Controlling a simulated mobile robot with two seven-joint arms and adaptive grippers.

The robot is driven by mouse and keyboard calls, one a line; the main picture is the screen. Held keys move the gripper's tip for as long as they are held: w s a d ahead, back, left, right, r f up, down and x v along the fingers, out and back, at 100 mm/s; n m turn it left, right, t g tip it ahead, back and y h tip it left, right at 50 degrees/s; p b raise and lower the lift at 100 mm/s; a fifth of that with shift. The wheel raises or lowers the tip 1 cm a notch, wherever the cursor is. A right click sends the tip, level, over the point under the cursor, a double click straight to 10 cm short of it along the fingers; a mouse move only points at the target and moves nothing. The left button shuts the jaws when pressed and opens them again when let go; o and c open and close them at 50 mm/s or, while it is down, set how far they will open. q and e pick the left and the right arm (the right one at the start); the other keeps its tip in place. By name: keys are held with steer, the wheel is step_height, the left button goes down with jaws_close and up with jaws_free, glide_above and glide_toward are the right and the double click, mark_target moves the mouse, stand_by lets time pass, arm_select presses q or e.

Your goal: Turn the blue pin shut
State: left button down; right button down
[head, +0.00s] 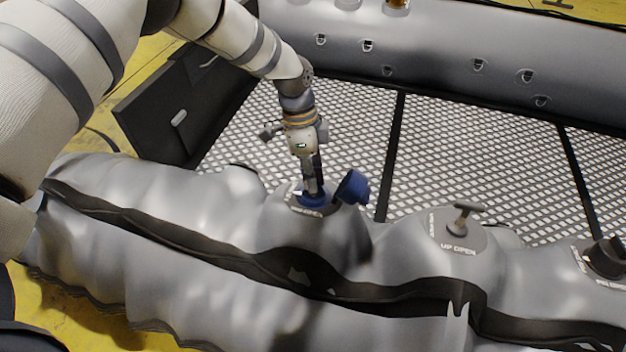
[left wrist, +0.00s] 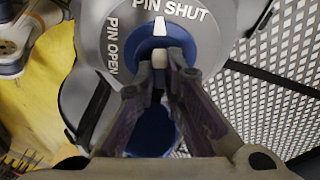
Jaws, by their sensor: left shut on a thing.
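The blue pin's valve (head: 321,200) sits on a round grey plate on the slack grey boat tube. In the left wrist view its blue round part (left wrist: 148,46) lies under the words PIN SHUT, and a white pointer beside it points at those words. PIN OPEN is printed to the left. My left gripper (head: 314,190) reaches down onto the valve from above. In the left wrist view its fingers (left wrist: 160,68) are closed on the pin at the valve's middle, largely hiding it. A blue cap (head: 352,187) stands open beside the valve. My right gripper is out of view.
A grey T-handle valve (head: 464,215) marked UP OPEN stands to the right on the tube, and a dark-capped valve (head: 606,258) sits farther right. The patterned boat floor (head: 460,140) lies behind. A black box (head: 175,115) stands at the left.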

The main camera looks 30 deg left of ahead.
arm_select(q)
steer(key=shift+w+m+b, duration=0.1)
steer(key=shift+m+b, duration=0.45)
steer(key=shift+m, duration=0.55)
steer(key=c, duration=1.7)
jaws_free()
steer(key=v, duration=1.2)
steer(key=shift+w+a, duration=0.15)
steer(key=shift+w, duration=0.05)
